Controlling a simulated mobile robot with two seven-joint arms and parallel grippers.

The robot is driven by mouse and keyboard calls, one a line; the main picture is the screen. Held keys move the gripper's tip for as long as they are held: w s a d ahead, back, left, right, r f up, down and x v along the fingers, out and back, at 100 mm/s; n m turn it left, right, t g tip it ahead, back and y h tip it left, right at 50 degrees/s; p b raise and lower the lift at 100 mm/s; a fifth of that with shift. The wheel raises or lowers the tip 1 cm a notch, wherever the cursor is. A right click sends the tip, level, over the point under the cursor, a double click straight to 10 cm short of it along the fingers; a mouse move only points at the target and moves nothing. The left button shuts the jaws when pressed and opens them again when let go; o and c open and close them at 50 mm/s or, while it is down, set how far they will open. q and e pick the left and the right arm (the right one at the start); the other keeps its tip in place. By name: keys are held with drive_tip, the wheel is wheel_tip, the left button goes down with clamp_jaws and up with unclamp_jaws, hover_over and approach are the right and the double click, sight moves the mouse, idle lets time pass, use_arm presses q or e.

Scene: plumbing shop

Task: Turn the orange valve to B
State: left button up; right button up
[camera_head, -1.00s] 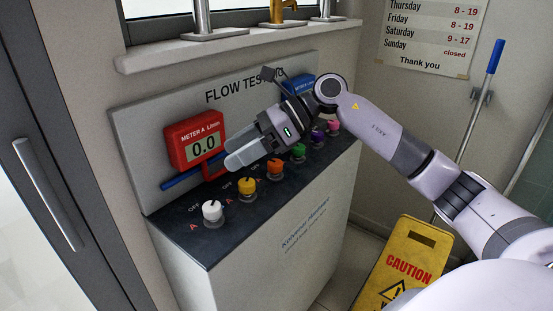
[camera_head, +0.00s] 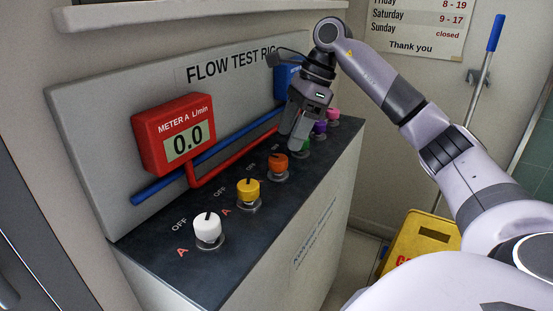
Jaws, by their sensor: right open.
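The orange valve (camera_head: 278,163) is a round knob on a metal base, in the middle of the row on the dark bench top. A dark pointer mark shows on its top, but I cannot tell exactly which label it points to. No B label is readable beside it. My right gripper (camera_head: 292,138) points down with its fingers parted and empty, just beyond and slightly right of the orange valve. It is close to the green valve (camera_head: 301,146), which it partly hides. I cannot tell whether the fingers touch either knob. My left gripper is out of view.
White (camera_head: 208,228) and yellow (camera_head: 248,189) valves stand nearer; purple (camera_head: 320,128) and pink (camera_head: 333,114) ones stand beyond. The red meter A (camera_head: 174,132) reads 0.0 on the back panel. A blue meter (camera_head: 287,80) is partly hidden by my arm. A yellow caution sign (camera_head: 420,240) stands right.

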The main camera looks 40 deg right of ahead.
sight(280, 158)
drive_tip(key=x, duration=0.6)
drive_tip(key=shift+a+b, duration=0.1)
drive_tip(key=shift+b, duration=0.25)
drive_tip(key=c, duration=1.1)
